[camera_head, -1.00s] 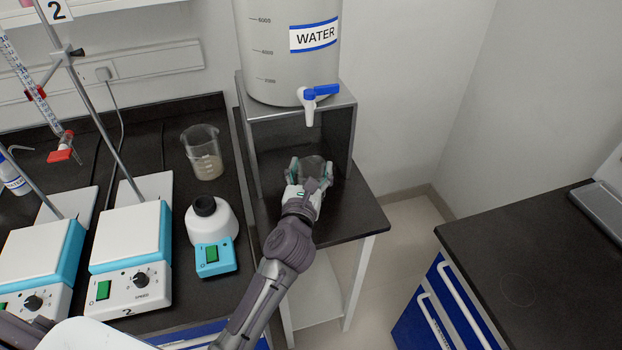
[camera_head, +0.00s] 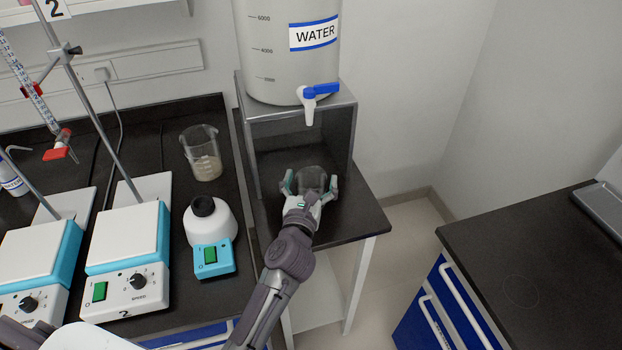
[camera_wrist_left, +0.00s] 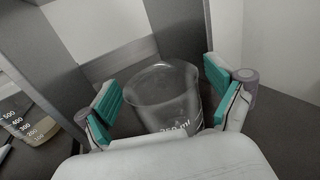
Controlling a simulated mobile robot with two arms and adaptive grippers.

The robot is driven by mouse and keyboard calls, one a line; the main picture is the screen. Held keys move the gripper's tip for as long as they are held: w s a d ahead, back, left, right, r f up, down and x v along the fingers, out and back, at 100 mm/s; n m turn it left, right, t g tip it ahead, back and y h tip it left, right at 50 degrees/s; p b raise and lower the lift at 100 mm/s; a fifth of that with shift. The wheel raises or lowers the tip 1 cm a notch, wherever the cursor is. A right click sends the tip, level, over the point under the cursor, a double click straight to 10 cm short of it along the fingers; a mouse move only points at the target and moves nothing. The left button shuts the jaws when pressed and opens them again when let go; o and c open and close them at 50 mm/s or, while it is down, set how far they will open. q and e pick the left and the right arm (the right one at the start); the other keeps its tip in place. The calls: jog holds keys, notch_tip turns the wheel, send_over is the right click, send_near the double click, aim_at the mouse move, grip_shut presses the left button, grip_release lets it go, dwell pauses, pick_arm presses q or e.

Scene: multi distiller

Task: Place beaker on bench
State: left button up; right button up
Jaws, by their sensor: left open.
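A clear, empty-looking glass beaker (camera_head: 312,179) stands upright on the dark side table (camera_head: 350,215), below the water tank's tap. My left gripper (camera_head: 309,186) is open, its two fingers spread on either side of the beaker. In the left wrist view the beaker (camera_wrist_left: 165,95) sits between the teal finger pads, with gaps at both sides near its rim. The black lab bench (camera_head: 165,130) is to the left. My right gripper is not in view.
The water tank (camera_head: 290,70) with its blue tap stands on a grey metal stand (camera_head: 348,130) just behind the gripper. On the bench are a part-filled beaker (camera_head: 203,155), a vortex mixer (camera_head: 211,235) and stirrers (camera_head: 130,250). Another counter (camera_head: 540,250) stands at the right.

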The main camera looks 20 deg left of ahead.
pick_arm(q)
jog(key=shift+r, duration=0.1)
jog(key=s, duration=0.3)
jog(key=s+d+b, duration=0.1)
jog(key=s, duration=0.7)
jog(key=shift+d, duration=0.2)
jog(key=shift+s+b, duration=0.3)
jog(key=shift+s, duration=0.2)
